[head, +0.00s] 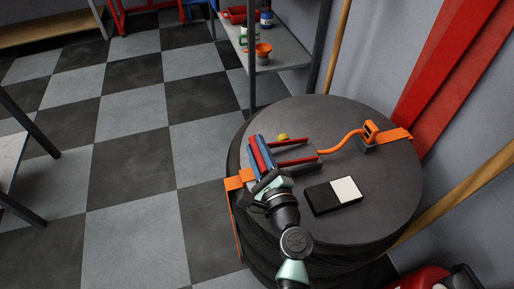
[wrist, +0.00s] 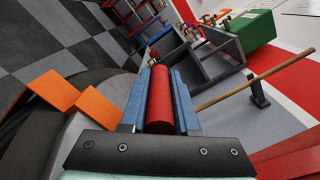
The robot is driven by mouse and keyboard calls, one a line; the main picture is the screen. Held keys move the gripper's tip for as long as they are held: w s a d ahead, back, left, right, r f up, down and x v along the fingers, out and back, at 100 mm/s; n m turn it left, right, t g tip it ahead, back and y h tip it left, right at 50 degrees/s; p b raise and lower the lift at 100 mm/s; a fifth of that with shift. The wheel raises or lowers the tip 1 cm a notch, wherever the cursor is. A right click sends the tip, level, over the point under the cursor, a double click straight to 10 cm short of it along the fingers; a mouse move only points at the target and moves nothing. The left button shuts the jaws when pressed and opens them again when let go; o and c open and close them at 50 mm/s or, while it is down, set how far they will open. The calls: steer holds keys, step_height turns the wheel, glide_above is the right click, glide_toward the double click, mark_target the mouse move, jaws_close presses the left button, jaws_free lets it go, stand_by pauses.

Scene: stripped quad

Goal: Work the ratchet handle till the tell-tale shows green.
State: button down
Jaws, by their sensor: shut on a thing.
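My gripper (head: 259,150) has blue fingers closed on a red grip bar of the ratchet handle (wrist: 160,100), which lies between them in the wrist view. In the head view two thin red arms (head: 292,161) run right from the gripper over the drum top, with a small yellow part (head: 283,138) by the upper one. The ratchet's body is partly hidden by my gripper. A flat black box with a white panel (head: 345,189), possibly the tell-tale, lies right of my gripper. No green shows on it.
The round dark drum (head: 285,112) carries an orange strap (head: 340,144), an orange buckle (head: 370,131) and a strap end at its left rim (head: 239,181). A shelf (head: 280,54) stands behind. Wooden poles and red beams (head: 440,70) line the right wall. Checkered floor at left is clear.

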steer(key=shift+d+r+m+p, duration=0.15)
steer(key=shift+r+m+p, duration=0.15)
steer(key=shift+r+p, duration=0.25)
steer(key=w+d+r+m+p, duration=0.2)
steer(key=d+r+m+p, duration=0.6)
steer(key=m+p, duration=0.3)
steer(key=shift+w+d+r+p, duration=0.2)
steer(key=shift+w+r+p, duration=0.2)
steer(key=shift+p, duration=0.7)
steer(key=shift+f, duration=0.1)
steer(key=c, duration=0.7)
jaws_free()
steer(key=shift+o, duration=0.2)
steer(key=p+v, duration=0.1)
steer(key=v, duration=1.2)
